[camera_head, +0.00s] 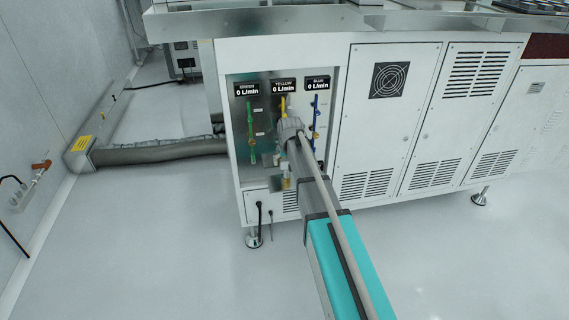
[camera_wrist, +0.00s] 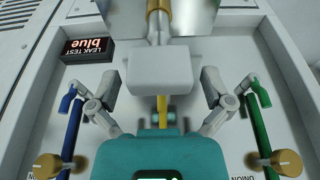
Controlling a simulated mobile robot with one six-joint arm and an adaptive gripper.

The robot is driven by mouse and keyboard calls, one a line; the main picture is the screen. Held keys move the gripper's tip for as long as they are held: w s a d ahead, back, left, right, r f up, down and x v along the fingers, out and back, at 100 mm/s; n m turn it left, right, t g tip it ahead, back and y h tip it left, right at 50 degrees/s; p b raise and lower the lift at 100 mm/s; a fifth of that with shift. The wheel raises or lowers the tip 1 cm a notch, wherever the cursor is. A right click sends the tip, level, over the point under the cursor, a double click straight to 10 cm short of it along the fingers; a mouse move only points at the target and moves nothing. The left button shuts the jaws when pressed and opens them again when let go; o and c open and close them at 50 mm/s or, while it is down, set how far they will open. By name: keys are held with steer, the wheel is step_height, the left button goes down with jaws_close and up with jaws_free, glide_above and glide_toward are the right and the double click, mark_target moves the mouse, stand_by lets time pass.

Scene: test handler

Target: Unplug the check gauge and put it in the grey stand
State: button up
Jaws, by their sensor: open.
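In the wrist view a pale grey block (camera_wrist: 160,70), which looks like the check gauge, sits between my open fingers. A metal stem runs from it to a brass fitting (camera_wrist: 159,7) in front of a shiny metal plate (camera_wrist: 121,15). The gauge looks plugged in there. My gripper (camera_wrist: 160,82) has one finger on each side of the block, with visible gaps. In the head view my gripper (camera_head: 290,130) is at the yellow column of the panel and hides the gauge. I cannot clearly identify the grey stand in either view.
A green tube (camera_head: 250,130) and a blue tube (camera_head: 315,120) flank the yellow column inside the recess. Brass knobs (camera_wrist: 285,162) stand out near my fingers. White cabinet doors (camera_head: 385,120) lie to the right. A grey duct (camera_head: 160,152) crosses the floor at left; the front floor is clear.

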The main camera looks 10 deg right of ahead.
steer(key=shift+w+f+b, duration=0.15)
steer(key=shift+f+b, duration=0.2)
steer(key=shift+f, duration=0.25)
steer(key=c, duration=1.1)
steer(key=shift+c, duration=0.7)
steer(key=shift+r+p, duration=0.8)
steer(key=shift+r+p, duration=0.75)
steer(key=shift+r, duration=0.05)
